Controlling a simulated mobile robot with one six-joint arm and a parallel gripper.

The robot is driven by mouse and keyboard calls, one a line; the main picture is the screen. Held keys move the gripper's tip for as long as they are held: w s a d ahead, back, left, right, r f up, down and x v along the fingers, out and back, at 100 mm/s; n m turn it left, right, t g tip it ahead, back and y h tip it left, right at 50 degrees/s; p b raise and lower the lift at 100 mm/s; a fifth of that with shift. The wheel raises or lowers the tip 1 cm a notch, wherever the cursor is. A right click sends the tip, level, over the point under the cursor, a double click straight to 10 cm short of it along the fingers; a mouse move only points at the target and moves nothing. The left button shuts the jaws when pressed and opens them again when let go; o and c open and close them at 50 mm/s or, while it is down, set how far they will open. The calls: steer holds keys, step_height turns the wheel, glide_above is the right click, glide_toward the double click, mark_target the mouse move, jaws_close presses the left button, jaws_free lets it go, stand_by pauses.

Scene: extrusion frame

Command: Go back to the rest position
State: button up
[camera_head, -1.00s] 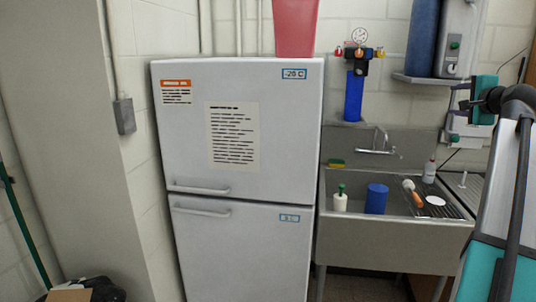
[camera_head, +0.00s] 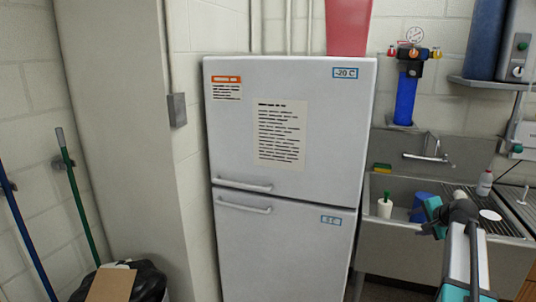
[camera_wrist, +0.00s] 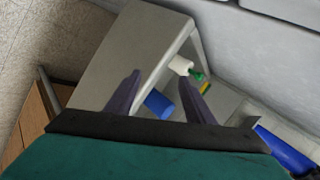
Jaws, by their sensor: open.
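My arm (camera_head: 462,245) stands at the right in the head view, in front of the sink. In the wrist view my gripper (camera_wrist: 159,75) shows two dark fingers standing well apart, with nothing held between them. The fingertips are too small to make out in the head view.
A white fridge-freezer (camera_head: 285,130) with both doors shut stands in the middle. The steel sink (camera_head: 400,235) is to its right. A black bin bag with cardboard (camera_head: 112,285) and green (camera_head: 78,195) and blue (camera_head: 25,235) poles are at the left.

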steer(key=s+a+f+n+g+y, duration=0.1)
steer(key=s+a+f+n+g, duration=0.1)
steer(key=a+f, duration=0.65)
steer(key=s+a+f+n+g+y, duration=0.15)
steer(key=a+f, duration=0.35)
steer(key=f, duration=0.7)
steer(key=s+a+f+n+g, duration=0.2)
steer(key=s+a+f, duration=0.45)
steer(key=f, duration=0.25)
steer(key=s+a+f+n+g, duration=0.2)
steer(key=s+a+f, duration=0.3)
steer(key=a+f, duration=0.3)
steer(key=s+a+f+n+g, duration=0.2)
steer(key=s+a+f, duration=0.2)
steer(key=s, duration=0.7)
steer(key=s+a+f+n+g+h+b, duration=0.1)
steer(key=s+a+f+n+g, duration=0.2)
steer(key=s+f, duration=0.5)
steer(key=s+a+f+n+g+h, duration=0.1)
steer(key=s+a+f+n+g, duration=0.2)
steer(key=s, duration=1.2)
step_height(320, 180, down, 3)
steer(key=shift+a+r, duration=0.1)
steer(key=shift+a, duration=0.8)
steer(key=c, duration=0.4)
